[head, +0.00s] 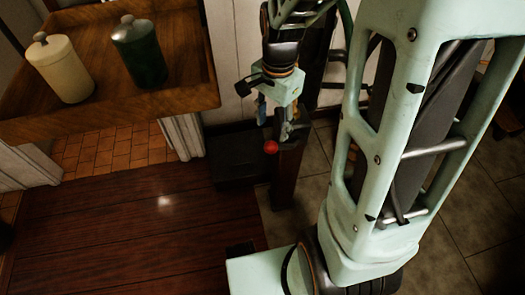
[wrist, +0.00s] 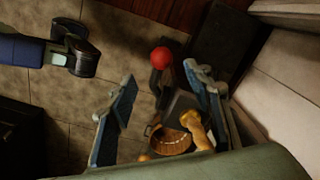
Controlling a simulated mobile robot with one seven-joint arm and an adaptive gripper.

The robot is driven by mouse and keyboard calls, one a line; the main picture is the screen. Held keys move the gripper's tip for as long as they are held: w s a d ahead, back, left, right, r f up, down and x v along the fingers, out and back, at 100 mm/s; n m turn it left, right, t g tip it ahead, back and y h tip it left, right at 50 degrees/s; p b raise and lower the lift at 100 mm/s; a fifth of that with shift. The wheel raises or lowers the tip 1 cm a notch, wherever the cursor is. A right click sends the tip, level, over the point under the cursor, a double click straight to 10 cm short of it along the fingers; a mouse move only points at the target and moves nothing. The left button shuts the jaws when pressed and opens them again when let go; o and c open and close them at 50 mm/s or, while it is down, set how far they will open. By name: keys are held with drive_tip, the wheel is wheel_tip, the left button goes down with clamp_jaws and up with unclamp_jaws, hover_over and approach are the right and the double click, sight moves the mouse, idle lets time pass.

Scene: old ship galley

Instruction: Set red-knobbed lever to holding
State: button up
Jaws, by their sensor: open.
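The lever's round red knob (head: 271,147) shows just below my gripper (head: 273,126) in the head view. In the wrist view the red knob (wrist: 162,57) sits on a short dark stem (wrist: 155,82). My gripper (wrist: 160,79) is open, with its blue-padded fingers spread on the left and right of the stem. The knob lies slightly beyond the fingertips, and I see no clear contact. The lever's base and any position marks are not readable.
A dark wooden post (head: 287,178) stands below the knob, beside a dark low box (head: 238,158) against the pale wall. A wooden counter (head: 190,102) at the upper left holds a cream canister (head: 60,70) and a green canister (head: 140,55). Tiled floor (head: 455,240) is open at the right.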

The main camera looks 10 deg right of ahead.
sight(271, 144)
drive_tip(key=f+b, duration=0.1)
drive_tip(key=f, duration=0.2)
drive_tip(key=f+b, duration=0.1)
drive_tip(key=f, duration=0.3)
drive_tip(key=f+b, duration=0.1)
drive_tip(key=f, duration=0.2)
drive_tip(key=shift+w+a+f+b, duration=0.15)
drive_tip(key=shift+w+f+b, duration=0.1)
drive_tip(key=shift+f+b, duration=0.15)
drive_tip(key=shift+r, duration=0.1)
drive_tip(key=shift+c, duration=0.2)
clamp_jaws()
